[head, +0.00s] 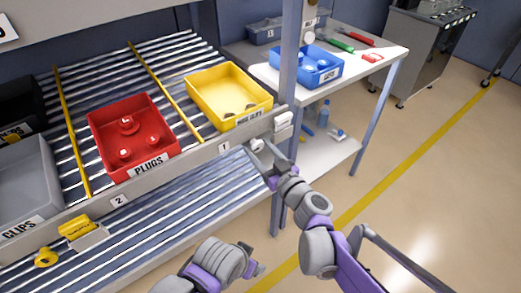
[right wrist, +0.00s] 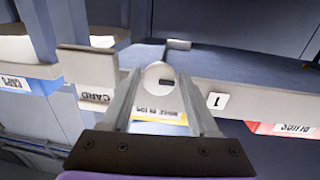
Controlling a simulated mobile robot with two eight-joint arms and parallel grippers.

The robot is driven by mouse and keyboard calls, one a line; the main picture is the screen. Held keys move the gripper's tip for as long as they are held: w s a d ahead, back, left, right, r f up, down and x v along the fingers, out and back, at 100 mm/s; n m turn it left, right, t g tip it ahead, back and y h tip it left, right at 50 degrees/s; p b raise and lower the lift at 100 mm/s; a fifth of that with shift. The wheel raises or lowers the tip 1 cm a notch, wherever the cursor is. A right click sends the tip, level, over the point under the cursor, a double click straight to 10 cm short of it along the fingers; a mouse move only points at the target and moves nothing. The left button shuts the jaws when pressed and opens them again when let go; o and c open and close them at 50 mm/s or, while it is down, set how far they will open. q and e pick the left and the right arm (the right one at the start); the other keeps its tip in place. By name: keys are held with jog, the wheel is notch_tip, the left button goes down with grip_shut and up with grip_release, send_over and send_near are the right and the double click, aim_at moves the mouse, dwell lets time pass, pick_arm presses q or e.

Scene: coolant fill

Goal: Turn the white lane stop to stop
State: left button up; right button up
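The white lane stop (right wrist: 158,88) is a round white knob with a small dark slot, on the rail of the rack by the label 1. In the head view it (head: 257,146) shows small at the tip of my right arm. My right gripper (right wrist: 160,80) is open, with one finger on each side of the knob. I cannot tell whether the fingers touch it. The left gripper (head: 253,262) is low in the head view, below the rack and away from the stop; its fingers are not clear.
A white card holder (head: 283,122) juts from the rail just beside the stop. A yellow lane stop (head: 45,258) and yellow card holder (head: 77,227) sit further left. The yellow bin (head: 228,88) and red bin (head: 130,132) stand above the rail. A rack post (head: 290,70) is close right.

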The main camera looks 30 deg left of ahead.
grip_shut()
